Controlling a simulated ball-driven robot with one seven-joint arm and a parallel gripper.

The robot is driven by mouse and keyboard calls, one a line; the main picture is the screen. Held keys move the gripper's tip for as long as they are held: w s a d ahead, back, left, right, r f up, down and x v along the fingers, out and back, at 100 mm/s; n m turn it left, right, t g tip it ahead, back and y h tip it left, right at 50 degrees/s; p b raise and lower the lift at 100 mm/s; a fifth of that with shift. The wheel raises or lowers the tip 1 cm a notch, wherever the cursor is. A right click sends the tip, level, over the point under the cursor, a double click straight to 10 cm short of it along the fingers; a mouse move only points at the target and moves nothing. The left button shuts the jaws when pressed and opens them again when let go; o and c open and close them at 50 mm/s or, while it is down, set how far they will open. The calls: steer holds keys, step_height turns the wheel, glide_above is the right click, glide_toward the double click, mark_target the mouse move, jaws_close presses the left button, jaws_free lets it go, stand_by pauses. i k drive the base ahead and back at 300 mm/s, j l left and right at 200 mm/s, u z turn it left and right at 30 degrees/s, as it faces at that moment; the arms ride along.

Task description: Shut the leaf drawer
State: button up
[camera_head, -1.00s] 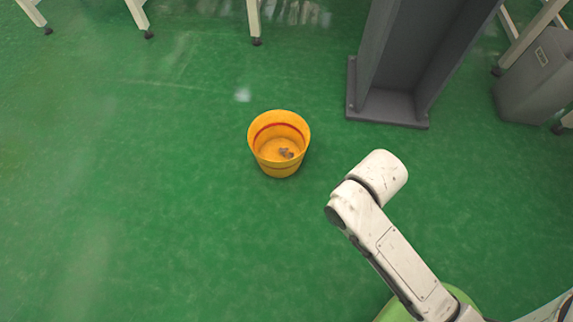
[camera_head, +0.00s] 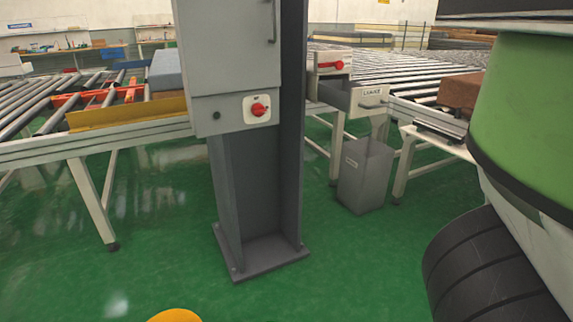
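The leaf drawer (camera_head: 370,101) is a grey box with a light front, a small label and a bar handle (camera_head: 374,105). It is right of the grey column, at the edge of the roller conveyor. It stands pulled out, with its dark inside and side wall showing. The label is too small to read surely. My gripper is not in view, so its state and its distance from the drawer do not show.
A grey cabinet on a column (camera_head: 258,180) with a red knob stands left of the drawer. A grey bin (camera_head: 364,182) stands on the floor below it. Conveyor legs (camera_head: 403,170) flank the bin. A yellow bucket's rim (camera_head: 175,316) shows at the bottom. Green floor in front is open.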

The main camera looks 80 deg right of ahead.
mark_target(353, 99)
steer(key=z, duration=2.25)
